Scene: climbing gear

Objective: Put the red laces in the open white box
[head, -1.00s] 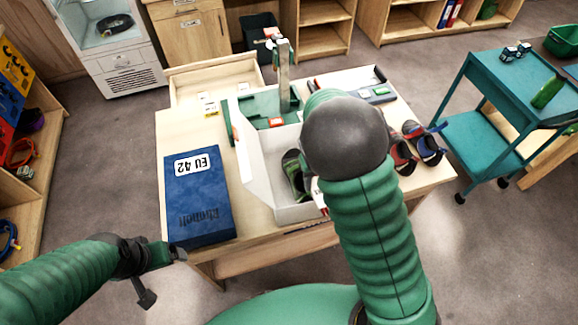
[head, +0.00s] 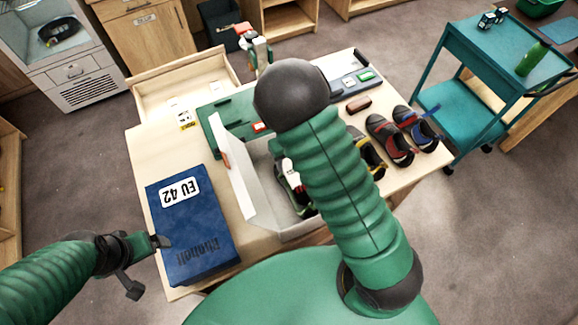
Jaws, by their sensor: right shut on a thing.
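The open white box (head: 290,231) stands at the table's front middle, its lid raised on the left side. A shoe with green trim (head: 304,209) lies inside, partly hidden. My right arm crosses in front and hides much of the box. My left gripper (head: 149,266) is open and empty, left of the table's front edge.
A blue EU 42 shoebox (head: 190,225) lies at the table's front left. A green mat (head: 222,118) is behind the white box. Several shoes (head: 390,140) stand at the right. A teal cart (head: 490,62) is beyond the table's right end. An open drawer (head: 185,85) is behind.

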